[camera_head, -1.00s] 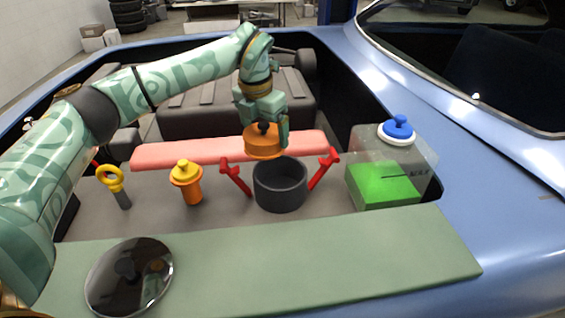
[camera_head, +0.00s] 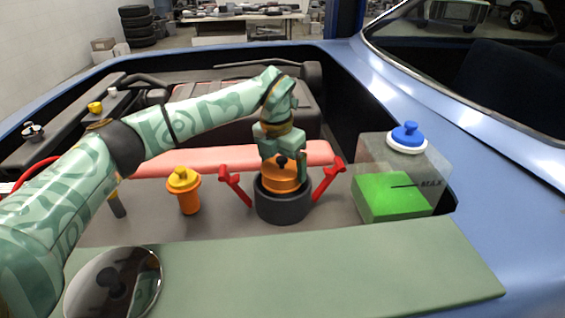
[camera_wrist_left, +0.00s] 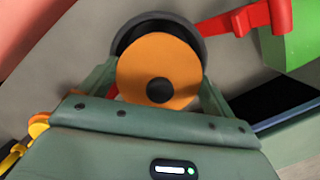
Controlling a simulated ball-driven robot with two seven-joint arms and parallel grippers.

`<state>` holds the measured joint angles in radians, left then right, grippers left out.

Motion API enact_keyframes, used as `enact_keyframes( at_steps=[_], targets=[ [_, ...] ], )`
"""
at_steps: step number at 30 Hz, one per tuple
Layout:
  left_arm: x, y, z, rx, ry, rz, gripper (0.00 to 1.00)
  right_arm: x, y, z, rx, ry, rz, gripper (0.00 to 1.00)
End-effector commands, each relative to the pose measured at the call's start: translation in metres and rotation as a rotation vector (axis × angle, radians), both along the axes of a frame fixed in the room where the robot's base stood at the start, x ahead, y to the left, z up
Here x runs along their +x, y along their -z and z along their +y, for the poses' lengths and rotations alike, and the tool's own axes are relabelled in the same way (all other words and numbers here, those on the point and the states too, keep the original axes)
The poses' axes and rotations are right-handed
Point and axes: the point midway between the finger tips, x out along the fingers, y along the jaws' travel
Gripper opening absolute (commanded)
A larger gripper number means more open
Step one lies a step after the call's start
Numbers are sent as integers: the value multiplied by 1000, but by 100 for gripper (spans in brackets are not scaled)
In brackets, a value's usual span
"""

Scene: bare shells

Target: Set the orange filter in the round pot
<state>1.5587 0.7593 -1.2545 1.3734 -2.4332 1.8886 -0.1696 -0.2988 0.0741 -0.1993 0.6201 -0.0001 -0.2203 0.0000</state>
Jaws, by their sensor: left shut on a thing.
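The orange filter (camera_head: 281,177) is a short round drum with a black knob on top. My left gripper (camera_head: 285,168) is shut on it, with a finger on each side in the left wrist view (camera_wrist_left: 160,86). The dark grey round pot (camera_head: 283,208) stands between two red clamps. The filter's lower part is hidden behind the pot's front rim, so it sits at least partly inside the mouth. In the left wrist view the pot's rim (camera_wrist_left: 147,22) shows behind the orange disc (camera_wrist_left: 160,62). Whether the filter touches the bottom is hidden. My right gripper is not in view.
Red clamps (camera_head: 235,187) flank the pot closely. A yellow-capped orange canister (camera_head: 189,198) stands left. A blue-capped tank with green liquid (camera_head: 390,197) stands right.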

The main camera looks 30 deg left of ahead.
Motion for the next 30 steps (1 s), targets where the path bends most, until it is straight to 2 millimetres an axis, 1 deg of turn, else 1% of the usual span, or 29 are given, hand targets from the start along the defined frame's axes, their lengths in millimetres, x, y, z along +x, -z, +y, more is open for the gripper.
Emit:
enact_keyframes(
  at_steps=[10, 11, 12, 20, 23, 30],
  targets=[
    [0, 8, 0, 0, 0, 0, 64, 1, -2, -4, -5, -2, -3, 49],
    [0, 8, 0, 0, 0, 0, 92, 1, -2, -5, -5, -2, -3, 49],
    [0, 8, 0, 0, 0, 0, 100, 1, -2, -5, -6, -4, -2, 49],
    [0, 7, 0, 0, 0, 0, 100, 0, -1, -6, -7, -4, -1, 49],
    [1, -1, 0, 0, 0, -1, 100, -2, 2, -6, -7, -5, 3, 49],
    [-9, -66, 1, 0, 0, -8, 100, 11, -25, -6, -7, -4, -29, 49]
  ],
)
